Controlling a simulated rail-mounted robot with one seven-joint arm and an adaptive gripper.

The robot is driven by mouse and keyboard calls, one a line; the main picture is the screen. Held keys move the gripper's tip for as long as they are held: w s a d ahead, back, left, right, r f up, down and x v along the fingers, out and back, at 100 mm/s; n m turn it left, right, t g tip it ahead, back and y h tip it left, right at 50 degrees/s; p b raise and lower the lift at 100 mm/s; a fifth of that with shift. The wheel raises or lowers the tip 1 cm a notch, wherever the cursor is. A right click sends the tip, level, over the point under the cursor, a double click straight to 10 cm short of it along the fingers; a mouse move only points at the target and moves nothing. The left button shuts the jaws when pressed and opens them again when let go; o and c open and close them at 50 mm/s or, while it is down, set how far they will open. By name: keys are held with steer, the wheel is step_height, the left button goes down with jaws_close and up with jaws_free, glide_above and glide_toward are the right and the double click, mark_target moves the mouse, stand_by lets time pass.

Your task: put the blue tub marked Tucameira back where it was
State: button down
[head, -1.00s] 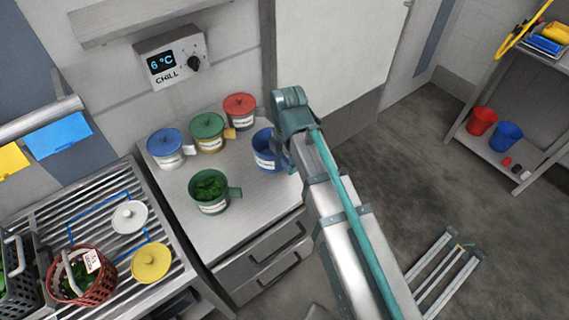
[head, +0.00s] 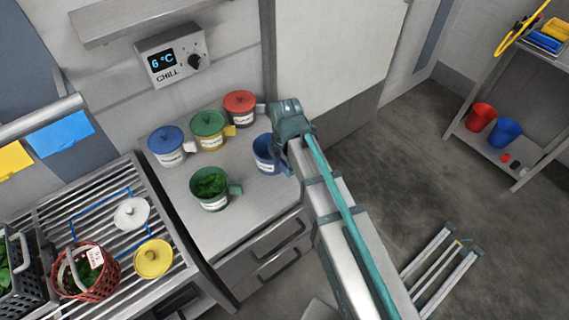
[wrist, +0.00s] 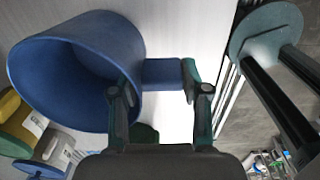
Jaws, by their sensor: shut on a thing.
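An open blue tub (head: 263,153) with a white label is at the right side of the steel counter; the label's wording is too small to read. My gripper (head: 284,158) is at its right side, wrist above. In the wrist view, the blue tub (wrist: 110,35) fills the upper left and looks empty, with its stub handle between the fingers of my gripper (wrist: 160,92). The gripper is shut on the handle. Whether the tub's base touches the counter is unclear.
Lidded green-topped (head: 208,124) and red (head: 240,104) tubs stand along the back. A green tub of leaves (head: 211,201) stands in front. Bare counter lies between it and the held tub. Left is a ribbed drainer (head: 112,190) with lids and a basket.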

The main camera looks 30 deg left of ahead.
steer(key=c, duration=0.6)
jaws_free()
steer(key=shift+f, duration=0.1)
steer(key=shift+o, duration=0.2)
step_height(320, 180, up, 12)
steer(key=b, duration=0.2)
steer(key=shift+r, duration=0.2)
steer(key=shift+d, duration=0.1)
